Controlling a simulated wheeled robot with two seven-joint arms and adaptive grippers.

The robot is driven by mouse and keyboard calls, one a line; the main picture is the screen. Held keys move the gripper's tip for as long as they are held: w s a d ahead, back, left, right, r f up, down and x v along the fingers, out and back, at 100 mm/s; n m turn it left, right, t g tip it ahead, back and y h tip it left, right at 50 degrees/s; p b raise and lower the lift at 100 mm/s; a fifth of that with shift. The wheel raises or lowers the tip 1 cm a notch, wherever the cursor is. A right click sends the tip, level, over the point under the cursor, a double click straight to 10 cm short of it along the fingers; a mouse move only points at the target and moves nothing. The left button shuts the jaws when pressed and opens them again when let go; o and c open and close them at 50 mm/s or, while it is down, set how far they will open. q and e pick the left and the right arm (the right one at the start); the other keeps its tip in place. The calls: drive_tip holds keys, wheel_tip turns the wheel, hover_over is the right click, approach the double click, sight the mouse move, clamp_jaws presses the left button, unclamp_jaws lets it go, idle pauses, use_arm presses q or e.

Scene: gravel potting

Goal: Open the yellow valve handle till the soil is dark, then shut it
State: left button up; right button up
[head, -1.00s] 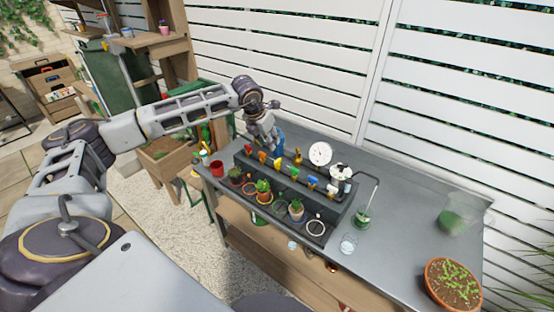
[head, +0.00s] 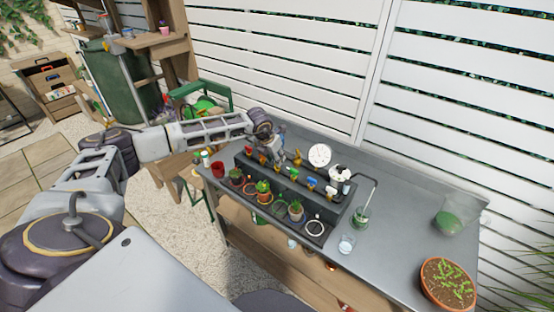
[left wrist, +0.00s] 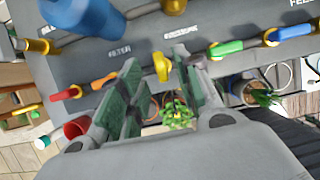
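The yellow valve handle (left wrist: 161,66) is on the grey panel, between the red and orange handles and the green one. My left gripper (left wrist: 156,66) is open, with its two green-padded fingers on either side of the yellow handle; I cannot tell whether they touch it. In the head view my left gripper (head: 275,157) is over the handle row and partly covers it. A potted green plant (left wrist: 177,113) shows below the handle, between the fingers. Small pots, one with a cactus (head: 263,187), stand along the panel's front. Their soil is too small to judge. My right gripper is not in view.
Green (left wrist: 226,49) and blue (left wrist: 290,32) handles are close to the right finger; an orange handle (left wrist: 104,81) is left. A blue cylinder (left wrist: 85,18) stands behind. A white gauge (head: 319,155) and a terracotta pot (head: 447,284) are further right. The bench's right side has clear space.

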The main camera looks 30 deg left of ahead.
use_arm(q)
drive_tip(key=shift+x, duration=1.45)
clamp_jaws()
